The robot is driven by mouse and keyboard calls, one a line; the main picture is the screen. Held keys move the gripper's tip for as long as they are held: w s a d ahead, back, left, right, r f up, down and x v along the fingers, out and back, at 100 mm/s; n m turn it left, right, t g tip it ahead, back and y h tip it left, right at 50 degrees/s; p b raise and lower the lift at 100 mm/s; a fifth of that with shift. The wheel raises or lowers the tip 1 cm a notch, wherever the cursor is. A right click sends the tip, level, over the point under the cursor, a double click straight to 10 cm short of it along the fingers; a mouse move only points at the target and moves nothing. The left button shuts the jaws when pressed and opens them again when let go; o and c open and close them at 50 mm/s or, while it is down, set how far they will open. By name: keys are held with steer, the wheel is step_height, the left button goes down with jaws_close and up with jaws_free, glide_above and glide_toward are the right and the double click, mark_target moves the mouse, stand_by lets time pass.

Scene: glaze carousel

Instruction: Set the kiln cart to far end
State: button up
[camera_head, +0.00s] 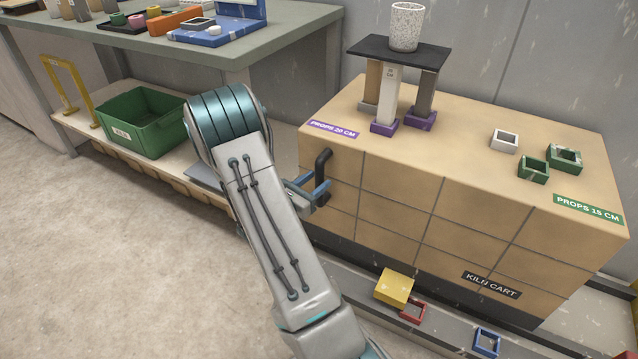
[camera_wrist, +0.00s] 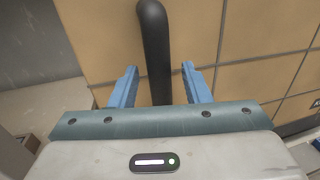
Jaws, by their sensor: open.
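The kiln cart (camera_head: 400,215) is a large tan block of brick-like panels with a black "KILN CART" label (camera_head: 491,285). It stands at the right in the head view, and its panelled side fills much of the wrist view (camera_wrist: 245,45). A black handle (camera_head: 322,170) sticks out at its left end. My gripper (camera_head: 309,190) is at this handle. In the wrist view the two blue fingers (camera_wrist: 158,82) are apart, one on each side of the black handle bar (camera_wrist: 156,45). They do not visibly press on it. My forearm hides part of the floor left of the cart.
On the cart stand a dark shelf (camera_head: 398,48) on props, with a speckled cup (camera_head: 406,27) on it, and several small square sockets. A yellow block (camera_head: 394,288) and red and blue sockets lie along the cart's foot. A green bin (camera_head: 143,122) sits under the workbench. Floor at left is clear.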

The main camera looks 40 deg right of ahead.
steer(key=shift+w+d, duration=0.25)
steer(key=shift+d, duration=0.85)
